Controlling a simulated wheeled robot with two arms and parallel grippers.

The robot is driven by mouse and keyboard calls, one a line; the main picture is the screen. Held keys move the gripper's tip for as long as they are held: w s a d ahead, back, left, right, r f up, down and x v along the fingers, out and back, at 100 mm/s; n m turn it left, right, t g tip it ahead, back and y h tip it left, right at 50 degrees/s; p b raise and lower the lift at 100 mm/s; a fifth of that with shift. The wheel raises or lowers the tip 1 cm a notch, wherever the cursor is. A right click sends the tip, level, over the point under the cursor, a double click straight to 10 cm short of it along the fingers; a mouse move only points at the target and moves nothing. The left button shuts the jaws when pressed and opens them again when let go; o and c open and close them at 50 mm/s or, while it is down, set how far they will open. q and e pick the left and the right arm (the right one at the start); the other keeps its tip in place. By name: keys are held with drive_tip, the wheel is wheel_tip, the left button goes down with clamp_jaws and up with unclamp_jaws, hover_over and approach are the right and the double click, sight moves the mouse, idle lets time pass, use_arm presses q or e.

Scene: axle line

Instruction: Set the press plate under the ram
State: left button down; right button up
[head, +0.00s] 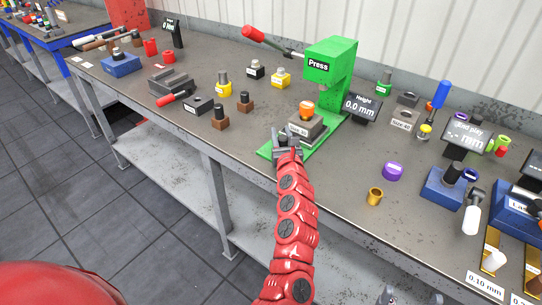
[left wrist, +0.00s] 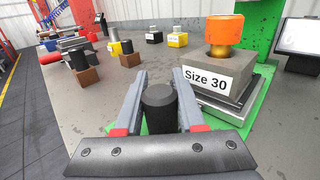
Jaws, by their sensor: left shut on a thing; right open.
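The green press (head: 330,62) stands on the bench with its red-handled lever at the left. A grey block labelled "Size 30" (left wrist: 243,80) sits on a silver plate (left wrist: 218,109) on the green press base (head: 268,152); it also shows in the head view (head: 303,131). An orange ring-like part (left wrist: 224,30) stands on the block. My left gripper (head: 286,143) is at the front left of the silver plate. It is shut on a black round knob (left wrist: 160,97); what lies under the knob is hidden. My right gripper (head: 412,297) is open at the bottom edge, mostly cut off.
A height display (head: 362,106) stands right of the press. A grey labelled block (head: 402,120), a purple ring (head: 392,171) and a brass bush (head: 375,196) are further right. Brown blocks with black knobs (head: 220,118) stand left. The bench front edge is close to my left arm.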

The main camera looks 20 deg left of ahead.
sight(299, 117)
use_arm(q)
drive_tip(key=w+d+b, duration=0.1)
drive_tip(key=w+b, duration=0.1)
drive_tip(key=w+d+b, duration=0.1)
drive_tip(key=w+b, duration=0.2)
drive_tip(key=w+d+b, duration=0.1)
drive_tip(key=w+b, duration=0.1)
drive_tip(key=shift+w+f, duration=0.1)
drive_tip(key=shift+w, duration=0.3)
drive_tip(key=shift+w+b, duration=0.4)
drive_tip(key=shift+b, duration=0.05)
drive_tip(key=shift+d+r, duration=0.1)
drive_tip(key=shift+r, duration=0.2)
drive_tip(key=c, duration=0.8)
unclamp_jaws()
drive_tip(key=shift+w, duration=0.1)
drive_tip(key=o, duration=0.3)
drive_tip(key=shift+w+d+f, duration=0.1)
drive_tip(key=shift+w+f, duration=0.1)
drive_tip(key=shift+s, duration=0.1)
